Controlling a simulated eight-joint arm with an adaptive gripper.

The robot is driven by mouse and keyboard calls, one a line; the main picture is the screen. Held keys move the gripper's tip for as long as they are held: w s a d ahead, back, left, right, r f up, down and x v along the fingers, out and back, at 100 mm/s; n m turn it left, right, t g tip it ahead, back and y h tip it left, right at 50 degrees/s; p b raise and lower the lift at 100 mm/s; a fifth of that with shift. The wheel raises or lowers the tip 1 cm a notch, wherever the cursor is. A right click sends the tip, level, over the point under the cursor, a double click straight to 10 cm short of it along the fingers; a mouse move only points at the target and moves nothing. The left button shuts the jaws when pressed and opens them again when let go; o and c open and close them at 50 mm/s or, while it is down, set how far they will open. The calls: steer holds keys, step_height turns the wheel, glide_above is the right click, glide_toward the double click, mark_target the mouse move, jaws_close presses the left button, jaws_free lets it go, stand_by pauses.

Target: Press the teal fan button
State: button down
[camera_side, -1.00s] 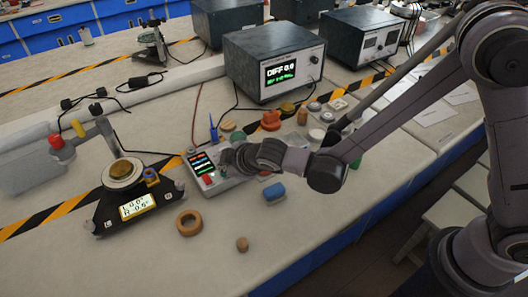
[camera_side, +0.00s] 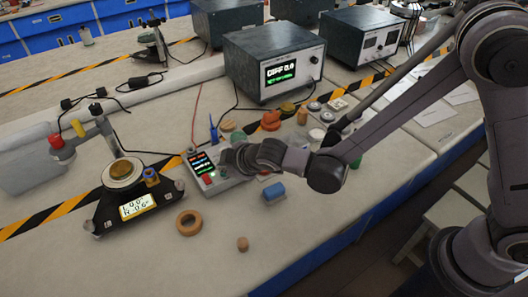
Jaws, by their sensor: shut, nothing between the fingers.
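A grey control box (camera_side: 193,174) with a small lit screen (camera_side: 202,163) and coloured buttons stands in the middle of the bench. A red button (camera_side: 207,179) shows at its front left. A small green-teal button (camera_side: 223,173) shows beside it, close to my gripper; I cannot tell for sure that it is the fan button. My gripper (camera_side: 228,158) is shut and empty, low over the right part of the box. It hides that part, and I cannot tell whether its tip touches a button.
A black balance (camera_side: 101,210) with a lit display stands left of the box. An instrument with a screen (camera_side: 245,63) stands behind. The front left bench is clear.

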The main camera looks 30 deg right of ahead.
steer(key=shift+f, duration=0.15)
steer(key=shift+f, duration=0.3)
stand_by(0.4)
steer(key=shift+r, duration=0.5)
steer(key=shift+r, duration=0.1)
steer(key=shift+r, duration=2.9)
